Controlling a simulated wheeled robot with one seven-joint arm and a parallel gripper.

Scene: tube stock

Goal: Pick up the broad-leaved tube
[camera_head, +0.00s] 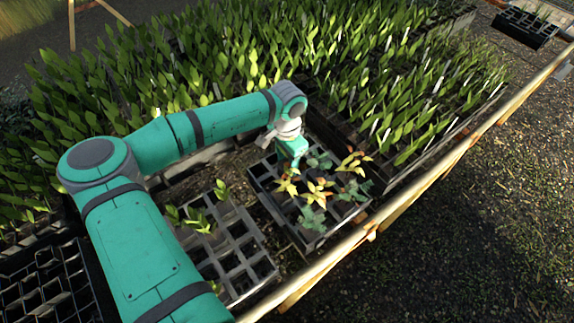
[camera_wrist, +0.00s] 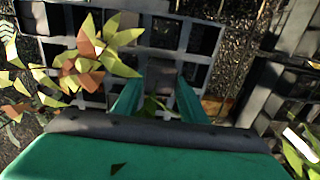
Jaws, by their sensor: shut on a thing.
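My gripper (camera_head: 291,165) is low over the back left part of the right-hand black cell tray (camera_head: 276,214). In the wrist view its two teal fingers (camera_wrist: 156,100) are closed in on a green-leaved tube (camera_wrist: 152,105), of which only a bit of green leaf shows between them. Broad green-leaved plants (camera_head: 197,219) stand in the left-hand tray (camera_head: 237,243).
Yellow-orange plants (camera_head: 317,190) and blue-green plants (camera_head: 312,219) stand close by in the right-hand tray; one yellow-orange plant (camera_wrist: 90,58) is just left of the fingers. Dense green stock (camera_head: 250,50) fills the back. A wooden rail (camera_head: 400,200) runs along the right.

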